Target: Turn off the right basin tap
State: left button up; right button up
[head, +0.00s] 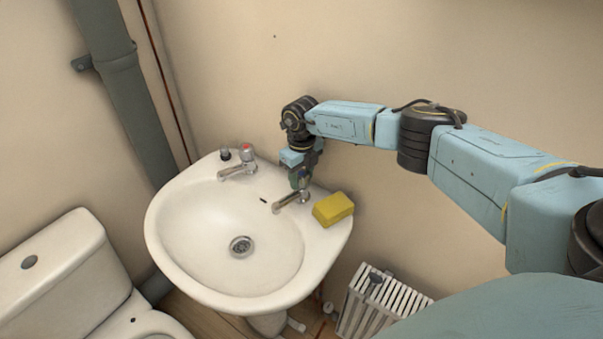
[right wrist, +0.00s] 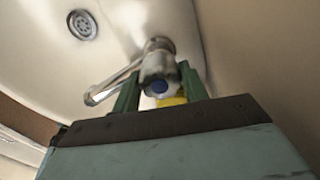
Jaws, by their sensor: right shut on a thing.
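The right basin tap (head: 291,200) stands on the right rim of the white basin (head: 185,225), its spout pointing left over the bowl. My right gripper (head: 301,182) comes down on it from above and is shut on its head. The tap's chrome spout (right wrist: 112,86) shows to the left there. Whether water runs is too small to tell. My left gripper is out of view.
A yellow sponge (head: 333,209) lies on the basin rim just right of the tap. The left tap (head: 246,155) with a red cap stands at the back rim. A toilet (head: 60,275) is at lower left, a radiator (head: 385,299) at lower right.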

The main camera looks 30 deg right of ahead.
aim_at(301, 173)
dwell(0.5)
jog(key=o, duration=1)
notch_tip(301, 173, up, 14)
jog(key=shift+f, duration=0.25)
